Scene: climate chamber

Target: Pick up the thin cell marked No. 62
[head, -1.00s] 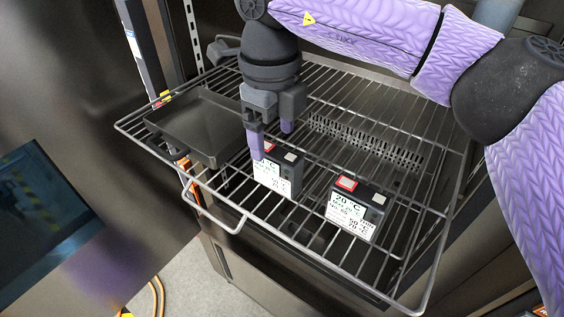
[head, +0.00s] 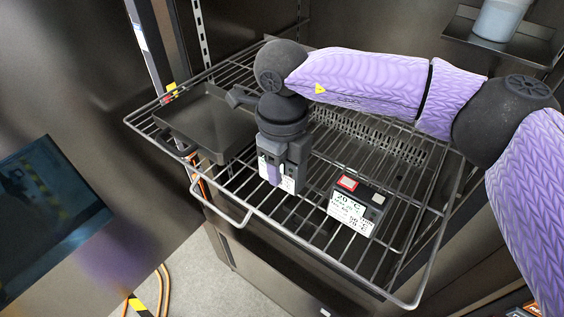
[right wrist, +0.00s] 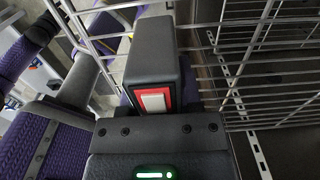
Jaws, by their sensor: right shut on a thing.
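My right gripper (head: 284,172) is shut on a dark box-shaped cell with a white label (head: 290,185), at the middle of the wire shelf. The fingers hide much of its label, and I cannot read its number. I cannot tell whether its base touches the shelf. In the right wrist view the dark cell (right wrist: 151,62) shows in front of the gripper, with a red-framed pale patch on its near face. A second cell (head: 352,212) stands on the shelf to the right, with a red-framed patch and a "20 °C" label; its number is too small to read surely. My left gripper is out of view.
The wire shelf (head: 243,222) sticks out of the chamber with a raised front loop. A dark shallow tray (head: 205,128) sits on its left part. A pale cup (head: 500,18) stands on a bracket at the upper right. Bare wires lie right of the second cell.

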